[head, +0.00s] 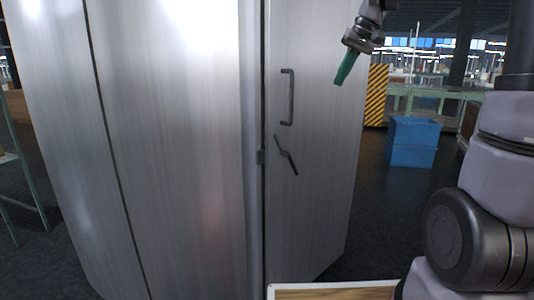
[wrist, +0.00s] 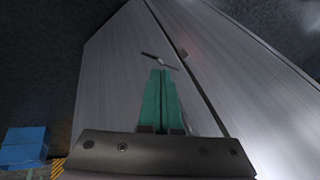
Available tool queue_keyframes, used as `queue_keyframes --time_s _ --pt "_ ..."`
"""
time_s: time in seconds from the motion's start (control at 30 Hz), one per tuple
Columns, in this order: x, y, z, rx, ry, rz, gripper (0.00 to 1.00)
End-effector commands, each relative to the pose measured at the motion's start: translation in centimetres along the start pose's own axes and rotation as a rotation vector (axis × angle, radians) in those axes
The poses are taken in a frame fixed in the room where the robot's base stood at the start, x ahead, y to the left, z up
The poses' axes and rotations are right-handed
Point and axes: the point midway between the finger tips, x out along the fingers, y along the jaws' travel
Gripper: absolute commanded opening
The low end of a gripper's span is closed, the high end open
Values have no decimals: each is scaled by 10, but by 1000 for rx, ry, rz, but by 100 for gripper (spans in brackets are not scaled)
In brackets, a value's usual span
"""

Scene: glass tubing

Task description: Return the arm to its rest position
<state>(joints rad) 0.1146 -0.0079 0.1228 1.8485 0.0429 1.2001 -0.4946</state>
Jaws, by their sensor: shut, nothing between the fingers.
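My gripper (head: 345,68) shows at the upper right of the head view, its green fingers pointing down and to the left, in front of the right part of a tall metal cabinet. In the wrist view the green fingers (wrist: 160,75) lie together, shut and empty. My arm's links fill the right edge of the head view. The arm's middle part is out of the frame.
The metal cabinet (head: 180,150) has a dark vertical handle (head: 291,97) and a lever latch (head: 287,156); the latch also shows in the wrist view (wrist: 160,61). A blue crate (head: 412,142) and a yellow-black striped panel (head: 376,95) stand behind, right. A wood-topped edge (head: 330,292) is at the bottom.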

Motion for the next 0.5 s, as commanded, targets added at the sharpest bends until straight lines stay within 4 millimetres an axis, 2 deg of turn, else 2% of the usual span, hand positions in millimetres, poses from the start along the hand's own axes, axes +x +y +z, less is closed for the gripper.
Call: queue_keyframes --time_s 0.03,0.2,0.33,0.5 --pt "-13 -2 20 16 27 18 0" --pt "-41 0 83 99 112 65 0" --pt "-54 6 133 164 182 84 0" --pt "-58 17 190 241 265 88 0"
